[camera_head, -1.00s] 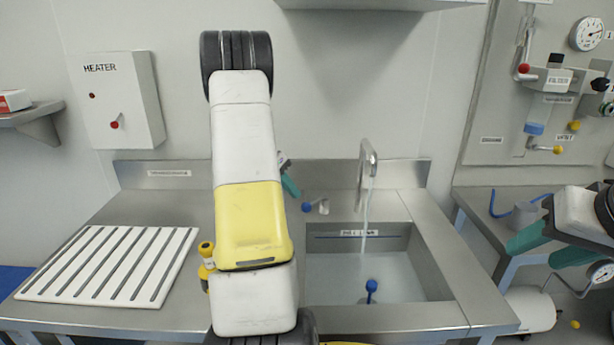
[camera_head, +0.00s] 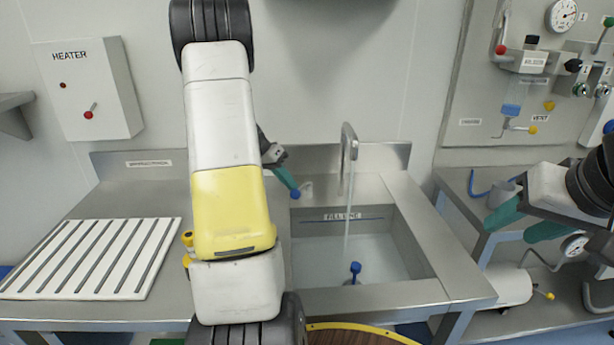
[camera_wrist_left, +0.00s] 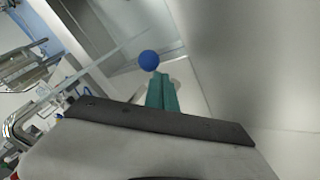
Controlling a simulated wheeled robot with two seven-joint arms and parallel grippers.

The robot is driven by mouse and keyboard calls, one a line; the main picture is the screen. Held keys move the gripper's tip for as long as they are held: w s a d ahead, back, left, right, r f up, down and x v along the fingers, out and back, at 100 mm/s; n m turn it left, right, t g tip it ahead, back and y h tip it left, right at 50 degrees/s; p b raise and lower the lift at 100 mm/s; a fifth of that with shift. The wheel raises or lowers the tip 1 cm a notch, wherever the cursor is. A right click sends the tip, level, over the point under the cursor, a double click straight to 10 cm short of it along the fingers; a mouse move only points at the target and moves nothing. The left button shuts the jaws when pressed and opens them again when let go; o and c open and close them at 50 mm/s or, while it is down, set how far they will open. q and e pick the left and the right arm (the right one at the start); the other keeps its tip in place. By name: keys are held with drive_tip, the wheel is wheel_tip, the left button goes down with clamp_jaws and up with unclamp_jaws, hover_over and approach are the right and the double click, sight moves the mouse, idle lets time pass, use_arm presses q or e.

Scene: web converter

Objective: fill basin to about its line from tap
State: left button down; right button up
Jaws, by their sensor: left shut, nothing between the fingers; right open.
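The tap (camera_head: 349,140) stands behind the basin (camera_head: 425,262), and a thin water stream (camera_head: 348,205) falls from its spout. Water (camera_head: 385,258) lies in the basin, its surface below the fill line label (camera_head: 342,217) on the back wall. A blue-topped plug (camera_head: 355,267) stands up from the water. A tap handle with a blue ball (camera_head: 295,193) is left of the tap; the ball also shows in the left wrist view (camera_wrist_left: 149,60). My left gripper (camera_head: 288,181) is shut and empty, its tips at the ball. My right gripper (camera_head: 522,222) is open and empty, right of the sink.
A white ribbed drainboard (camera_head: 95,258) lies on the left counter. A heater box (camera_head: 88,88) hangs on the wall. A panel with valves and a gauge (camera_head: 562,14) is at right, above a side bench (camera_head: 455,190). A round brown top (camera_head: 350,338) is in front.

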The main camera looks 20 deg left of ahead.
use_arm(q)
drive_tip(key=shift+s, duration=0.1)
drive_tip(key=v, duration=0.7)
drive_tip(key=d+m+g+y, duration=0.1)
drive_tip(key=d+m+g, duration=0.1)
drive_tip(key=d+m, duration=0.1)
drive_tip(key=d+m+g+y, duration=0.1)
drive_tip(key=d+m+y, duration=0.1)
drive_tip(key=d+m, duration=0.1)
drive_tip(key=shift+d+r+m+g, duration=0.25)
drive_tip(key=shift+d+m+g, duration=0.15)
drive_tip(key=shift+m, duration=0.2)
drive_tip(key=w+d+r+m+y, duration=0.3)
drive_tip(key=d+m+y, duration=0.1)
drive_tip(key=m+y, duration=0.15)
wheel_tip(320, 180, down, 9)
drive_tip(key=a+m, duration=0.1)
drive_tip(key=a, duration=0.1)
drive_tip(key=shift+a+m, duration=0.2)
drive_tip(key=shift+m, duration=0.15)
drive_tip(key=shift+w+a+f, duration=0.1)
